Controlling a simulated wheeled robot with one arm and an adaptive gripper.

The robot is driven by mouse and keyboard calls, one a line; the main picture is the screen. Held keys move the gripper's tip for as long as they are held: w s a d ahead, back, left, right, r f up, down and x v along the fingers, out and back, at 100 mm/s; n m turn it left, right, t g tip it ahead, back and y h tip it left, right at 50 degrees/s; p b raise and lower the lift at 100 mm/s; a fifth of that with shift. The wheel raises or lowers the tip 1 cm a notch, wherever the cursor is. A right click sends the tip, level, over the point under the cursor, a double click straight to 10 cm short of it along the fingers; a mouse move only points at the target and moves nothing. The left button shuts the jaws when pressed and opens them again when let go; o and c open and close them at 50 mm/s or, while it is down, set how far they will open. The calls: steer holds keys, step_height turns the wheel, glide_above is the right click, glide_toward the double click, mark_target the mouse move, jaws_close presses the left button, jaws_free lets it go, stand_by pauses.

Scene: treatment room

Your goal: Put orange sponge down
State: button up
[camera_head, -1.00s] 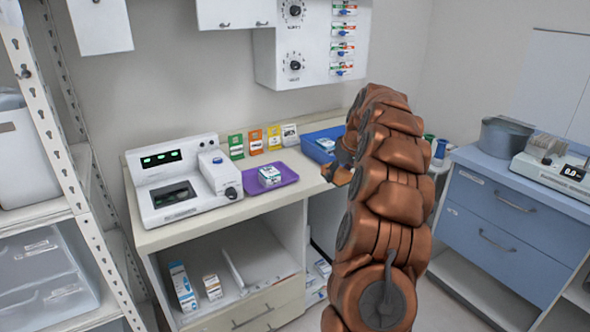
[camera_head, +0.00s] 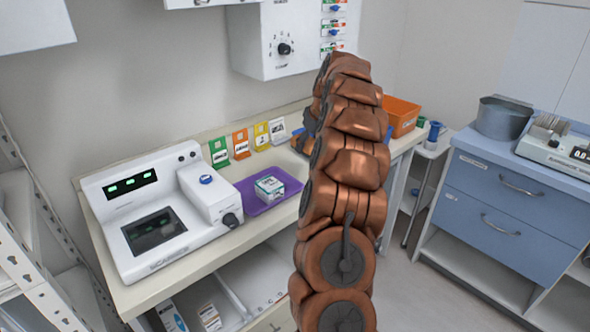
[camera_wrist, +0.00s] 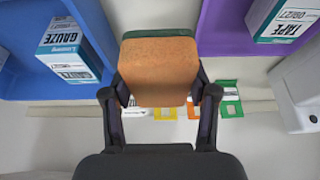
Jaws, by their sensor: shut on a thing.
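The orange sponge (camera_wrist: 158,72) has a dark green layer along its far edge. It shows in the wrist view, between the fingers of my gripper (camera_wrist: 160,92), which is shut on it. Beneath it is a pale counter strip between a blue tray (camera_wrist: 108,20) on the left and a purple tray (camera_wrist: 212,42) on the right. In the head view my arm hides the sponge and most of my gripper. The purple tray also shows there (camera_head: 248,206).
A gauze box (camera_wrist: 68,48) is in the blue tray. A tape box (camera_head: 269,189) is in the purple tray. Several coloured cards, one green (camera_head: 219,152), stand along the wall. A white device (camera_head: 150,215) is on the left. An orange bin (camera_head: 402,115) stands behind my arm.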

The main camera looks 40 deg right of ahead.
steer(key=p, duration=0.1)
glide_above(304, 175)
steer(key=f, duration=0.3)
steer(key=s+f, duration=0.1)
steer(key=f, duration=0.1)
steer(key=shift+a+f, duration=0.1)
steer(key=shift+f, duration=0.15)
steer(key=shift+f+p, duration=0.7)
steer(key=shift+f, duration=1.45)
steer(key=shift+f, duration=0.15)
steer(key=o, duration=1.1)
steer(key=shift+r, duration=0.3)
steer(key=b+v, duration=0.3)
steer(key=v, duration=0.8)
steer(key=shift+s+r, duration=0.15)
steer(key=shift+r, duration=0.2)
